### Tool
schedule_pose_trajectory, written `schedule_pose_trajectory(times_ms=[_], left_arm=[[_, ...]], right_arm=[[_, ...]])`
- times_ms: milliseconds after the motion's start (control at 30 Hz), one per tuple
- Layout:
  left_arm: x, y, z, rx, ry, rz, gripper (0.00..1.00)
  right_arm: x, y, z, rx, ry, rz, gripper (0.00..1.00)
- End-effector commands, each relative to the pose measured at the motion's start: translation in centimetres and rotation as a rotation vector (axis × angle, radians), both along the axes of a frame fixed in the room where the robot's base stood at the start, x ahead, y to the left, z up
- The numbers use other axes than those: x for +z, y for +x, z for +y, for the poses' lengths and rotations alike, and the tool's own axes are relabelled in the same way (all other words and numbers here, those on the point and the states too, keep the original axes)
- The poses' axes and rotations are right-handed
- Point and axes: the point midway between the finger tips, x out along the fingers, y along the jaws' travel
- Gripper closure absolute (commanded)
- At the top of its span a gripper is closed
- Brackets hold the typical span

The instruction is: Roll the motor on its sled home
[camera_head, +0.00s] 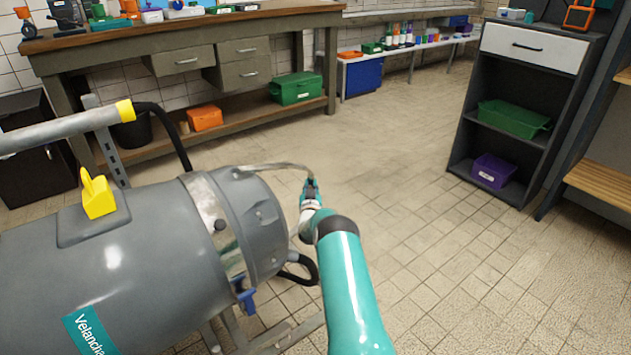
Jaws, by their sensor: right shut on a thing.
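The motor (110,258) is a large grey cylinder lying on its side at the left, with a teal label and a yellow lifting piece (98,195) on top. A metal band runs around it near its right end. Part of a grey metal sled frame (270,337) shows under that end. A thin curved metal bar (268,166) reaches out from the motor's right end. My right gripper (311,187), on its teal arm, is shut on the outer end of this bar. The fingers are small, and their exact hold is partly hidden. My left gripper is not in view.
A grey pipe with a yellow end (124,110) stands out over the motor from the left. A wooden workbench (185,33) is behind. A dark shelf unit (515,115) stands at the right, with a wooden bench (603,182) beside it. The tiled floor between is clear.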

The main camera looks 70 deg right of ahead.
Motion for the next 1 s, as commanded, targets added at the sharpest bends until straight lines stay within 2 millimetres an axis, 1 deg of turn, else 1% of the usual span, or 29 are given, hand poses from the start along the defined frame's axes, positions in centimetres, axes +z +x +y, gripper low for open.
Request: schedule_pose_trajectory(times_ms=[33, 67, 267, 300, 433, 600, 700, 800, 1000], left_arm=[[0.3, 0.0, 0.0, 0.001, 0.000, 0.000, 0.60], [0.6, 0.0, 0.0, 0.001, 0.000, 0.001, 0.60], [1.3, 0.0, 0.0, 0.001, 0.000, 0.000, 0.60], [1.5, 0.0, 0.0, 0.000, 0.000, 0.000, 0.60], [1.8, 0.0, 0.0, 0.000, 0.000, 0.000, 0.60], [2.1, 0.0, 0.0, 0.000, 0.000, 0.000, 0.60], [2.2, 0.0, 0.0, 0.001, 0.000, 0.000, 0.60], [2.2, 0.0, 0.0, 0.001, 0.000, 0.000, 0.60], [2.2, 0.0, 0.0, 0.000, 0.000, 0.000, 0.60]], right_arm=[[-0.5, 2.9, 2.1, 0.053, 0.014, 0.010, 1.00], [-0.4, 3.3, 2.7, 0.055, 0.015, 0.011, 1.00], [-0.6, 5.1, 5.5, 0.060, 0.019, 0.014, 1.00], [-0.6, 5.5, 6.3, 0.061, 0.020, 0.013, 1.00], [-0.7, 6.7, 8.2, 0.061, 0.020, 0.014, 1.00], [-0.7, 8.8, 11.7, 0.062, 0.018, 0.013, 1.00], [-0.7, 9.8, 13.3, 0.062, 0.017, 0.012, 1.00], [-0.7, 10.6, 14.6, 0.062, 0.015, 0.012, 1.00], [-0.4, 11.5, 16.0, 0.058, 0.011, 0.008, 1.00]])
